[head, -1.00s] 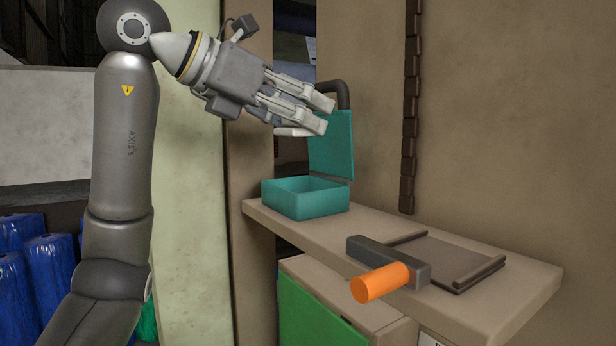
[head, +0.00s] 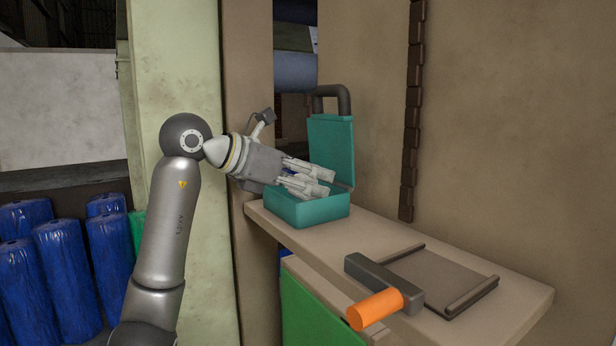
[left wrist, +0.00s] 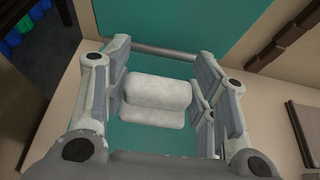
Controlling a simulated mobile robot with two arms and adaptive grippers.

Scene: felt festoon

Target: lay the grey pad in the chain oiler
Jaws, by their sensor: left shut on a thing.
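The grey pad (left wrist: 157,92) is a pale, rounded, two-lobed piece, seen in the left wrist view between the fingers. My left gripper (head: 322,182) is shut on it. In the head view the fingers hide the pad. The chain oiler appears to be the teal box (head: 312,212) with its lid (head: 332,145) standing open, on the shelf. My left fingers reach in over its open top from the left, tips near the lid. Teal shows beneath the pad in the wrist view; I cannot tell if the pad touches the floor of the box.
A grey block with an orange handle (head: 376,309) and a dark flat tray (head: 432,278) lie on the shelf (head: 310,240) to the right. A brown chain (head: 410,120) hangs on the wall. Blue rolls (head: 65,260) stand at left.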

